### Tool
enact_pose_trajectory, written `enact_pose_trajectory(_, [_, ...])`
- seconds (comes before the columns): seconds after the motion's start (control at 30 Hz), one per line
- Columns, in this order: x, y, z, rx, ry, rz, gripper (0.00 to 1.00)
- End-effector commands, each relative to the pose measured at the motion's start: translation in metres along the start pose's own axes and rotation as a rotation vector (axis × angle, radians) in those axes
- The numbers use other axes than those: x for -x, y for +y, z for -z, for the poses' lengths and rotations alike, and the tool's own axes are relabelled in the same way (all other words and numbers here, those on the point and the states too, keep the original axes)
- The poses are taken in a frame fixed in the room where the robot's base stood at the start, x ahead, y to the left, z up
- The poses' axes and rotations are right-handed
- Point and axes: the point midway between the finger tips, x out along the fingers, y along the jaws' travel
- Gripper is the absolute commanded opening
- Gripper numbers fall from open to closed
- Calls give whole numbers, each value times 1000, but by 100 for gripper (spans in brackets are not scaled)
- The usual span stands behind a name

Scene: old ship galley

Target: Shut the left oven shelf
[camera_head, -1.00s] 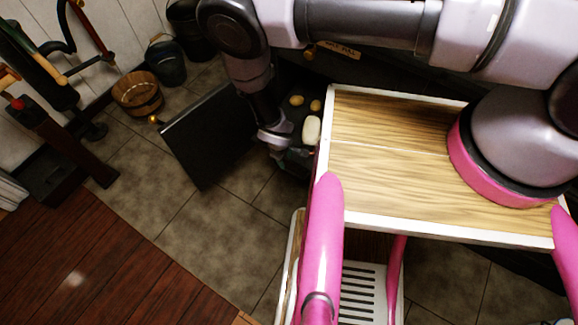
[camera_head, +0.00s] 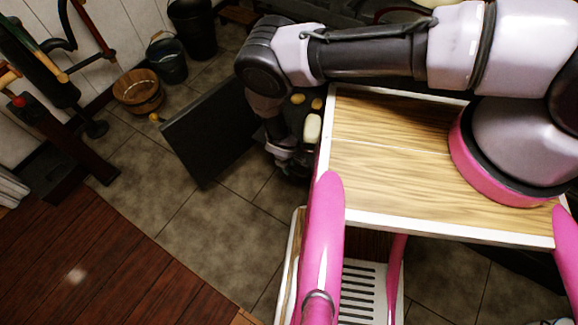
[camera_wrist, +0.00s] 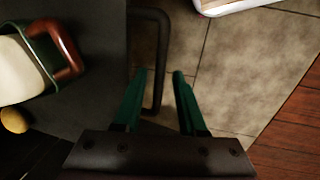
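In the wrist view, a flat dark surface, apparently the oven shelf (camera_wrist: 90,45), fills the upper left. A dark bent bar handle (camera_wrist: 162,55) stands at its right edge. My gripper (camera_wrist: 160,75) is open, its green fingers spread with the handle's bar between them; I cannot tell whether either finger touches it. In the head view, my gripper (camera_head: 288,160) is low beside the cart and its fingers are mostly hidden.
A pale oblong item (camera_head: 312,127) and yellow potato-like pieces (camera_head: 298,98) lie behind my gripper. My pink-railed wooden tray (camera_head: 400,185) is close on the right. A wooden bucket (camera_head: 138,92) stands far left. Tiled floor (camera_head: 205,235) is clear in front.

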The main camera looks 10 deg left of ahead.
Motion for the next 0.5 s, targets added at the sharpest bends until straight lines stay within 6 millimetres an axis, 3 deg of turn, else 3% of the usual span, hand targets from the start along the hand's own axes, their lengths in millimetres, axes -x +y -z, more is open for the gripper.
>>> enact_pose_trajectory(0.03, [0, 0, 0, 0, 0, 0, 17])
enact_pose_trajectory(0.07, [0, 0, 0, 0, 0, 0, 5])
enact_pose_trajectory(0.1, [0, 0, 0, 0, 0, 0, 0])
enact_pose_trajectory(0.5, [0, 0, 0, 0, 0, 0, 0])
